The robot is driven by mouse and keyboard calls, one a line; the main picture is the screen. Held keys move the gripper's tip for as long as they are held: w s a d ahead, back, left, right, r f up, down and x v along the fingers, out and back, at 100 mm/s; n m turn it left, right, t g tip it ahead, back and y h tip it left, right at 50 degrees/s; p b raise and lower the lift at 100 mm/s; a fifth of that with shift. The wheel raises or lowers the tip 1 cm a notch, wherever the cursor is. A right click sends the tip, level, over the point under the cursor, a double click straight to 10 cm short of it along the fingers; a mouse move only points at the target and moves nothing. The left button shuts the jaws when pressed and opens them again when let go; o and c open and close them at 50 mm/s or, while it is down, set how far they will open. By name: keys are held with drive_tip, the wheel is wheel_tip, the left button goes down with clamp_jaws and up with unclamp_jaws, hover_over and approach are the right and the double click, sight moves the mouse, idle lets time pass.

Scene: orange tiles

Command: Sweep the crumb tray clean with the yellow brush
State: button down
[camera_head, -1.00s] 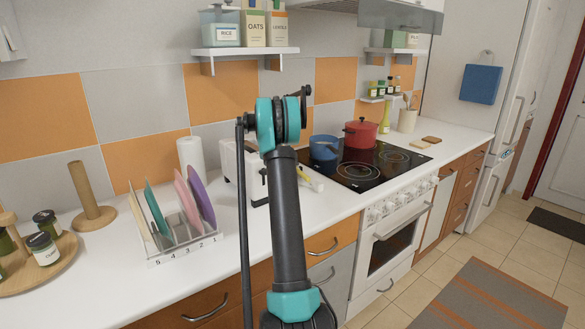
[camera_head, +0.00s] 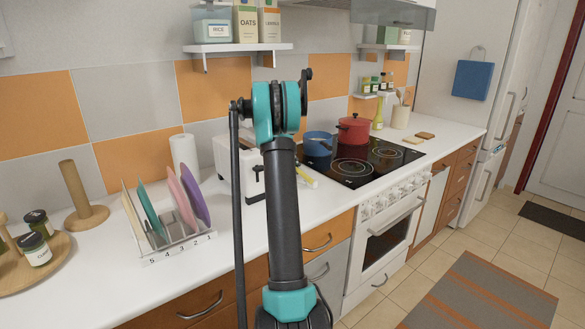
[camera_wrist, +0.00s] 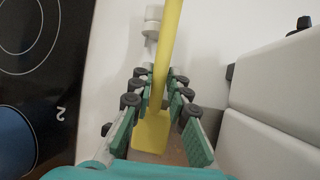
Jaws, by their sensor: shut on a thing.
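The yellow brush (camera_wrist: 168,45) runs down the middle of the wrist view, its handle between the green-padded fingers of my gripper (camera_wrist: 159,92). My gripper is shut on it. The wide yellow end of the brush shows low between the fingers. In the head view a bit of the yellow brush (camera_head: 308,178) shows right of my arm, over the counter; my arm hides the gripper there. The white toaster (camera_head: 227,155) stands behind my arm and fills the right of the wrist view (camera_wrist: 275,125). I cannot make out the crumb tray clearly; a brownish patch lies beneath the brush.
The black cooktop (camera_head: 352,166) with a blue pot (camera_head: 319,146) and a red pot (camera_head: 354,130) lies to the right. A plate rack (camera_head: 178,245) with several plates stands left. White counter (camera_head: 95,285) is clear in front.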

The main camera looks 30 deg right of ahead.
drive_tip(key=shift+w+a, duration=0.2)
drive_tip(key=shift+w, duration=1.1)
drive_tip(key=shift+w+a, duration=0.15)
drive_tip(key=shift+w, duration=1.15)
drive_tip(key=shift+s, duration=0.1)
drive_tip(key=shift+s+d, duration=0.2)
drive_tip(key=shift+s, duration=1.05)
drive_tip(key=shift+s+d, duration=0.15)
drive_tip(key=shift+s, duration=1.1)
drive_tip(key=shift+w+a, duration=0.2)
drive_tip(key=shift+w, duration=1.1)
drive_tip(key=shift+w+a, duration=0.15)
drive_tip(key=shift+w, duration=1.15)
drive_tip(key=shift+s+d, duration=0.2)
drive_tip(key=shift+s, duration=1.1)
drive_tip(key=shift+s+d, duration=0.15)
drive_tip(key=shift+s, duration=1.15)
